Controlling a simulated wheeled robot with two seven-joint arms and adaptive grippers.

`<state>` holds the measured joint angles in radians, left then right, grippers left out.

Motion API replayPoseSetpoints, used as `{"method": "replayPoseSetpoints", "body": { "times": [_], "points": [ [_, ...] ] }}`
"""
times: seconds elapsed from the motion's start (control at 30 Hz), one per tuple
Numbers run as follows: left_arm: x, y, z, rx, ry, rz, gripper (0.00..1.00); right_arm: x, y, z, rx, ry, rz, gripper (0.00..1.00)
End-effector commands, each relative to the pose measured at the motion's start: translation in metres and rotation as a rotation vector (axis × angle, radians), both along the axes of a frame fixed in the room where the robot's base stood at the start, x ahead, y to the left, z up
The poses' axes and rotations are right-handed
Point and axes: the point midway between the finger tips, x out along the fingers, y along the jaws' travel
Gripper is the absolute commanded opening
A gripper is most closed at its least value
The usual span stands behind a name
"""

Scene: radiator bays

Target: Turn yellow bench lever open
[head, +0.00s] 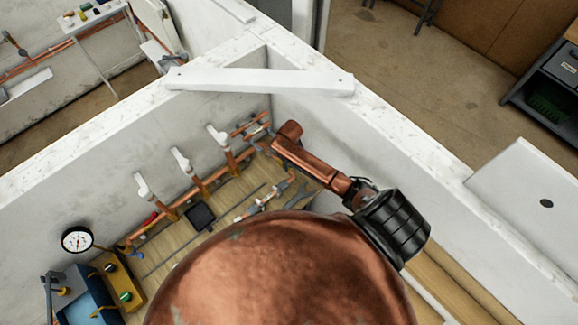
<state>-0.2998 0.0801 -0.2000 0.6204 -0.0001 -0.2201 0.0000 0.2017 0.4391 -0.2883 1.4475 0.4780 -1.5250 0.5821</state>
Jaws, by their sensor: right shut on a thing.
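I cannot clearly make out the yellow bench lever there. Small copper pipes and grey fittings (258,125) show beside the gripper. My left gripper is not in view.
Three white-topped valves (180,160) stand along the left wall. A gauge (77,239), a yellow box (117,277) and a blue box (85,300) are at lower left. A spanner (298,195) lies on the bench. A white brace (260,80) spans the corner.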

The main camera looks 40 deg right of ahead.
Motion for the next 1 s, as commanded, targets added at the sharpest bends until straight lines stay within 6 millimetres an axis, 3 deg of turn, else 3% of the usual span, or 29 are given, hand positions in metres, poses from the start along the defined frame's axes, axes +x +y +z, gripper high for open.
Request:
{"method": "replayPoseSetpoints", "body": {
  "times": [0.5,0.53,0.6,0.8,1.0],
  "points": [
    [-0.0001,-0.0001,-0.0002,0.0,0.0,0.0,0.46,-0.0011,-0.0009,-0.0012,0.0,0.003,0.02,0.0],
    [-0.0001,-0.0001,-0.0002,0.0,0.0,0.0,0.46,-0.0011,-0.0009,-0.0012,0.0,0.003,0.02,0.18],
    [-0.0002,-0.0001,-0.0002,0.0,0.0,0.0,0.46,-0.0011,-0.001,-0.0011,0.0,0.003,0.02,0.23],
    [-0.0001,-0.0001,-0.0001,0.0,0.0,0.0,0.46,-0.0005,-0.001,-0.0006,0.0,0.002,0.019,0.35],
    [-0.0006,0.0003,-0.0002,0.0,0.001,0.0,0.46,-0.0002,-0.001,-0.0002,0.0,0.001,0.019,0.35]
  ]
}}
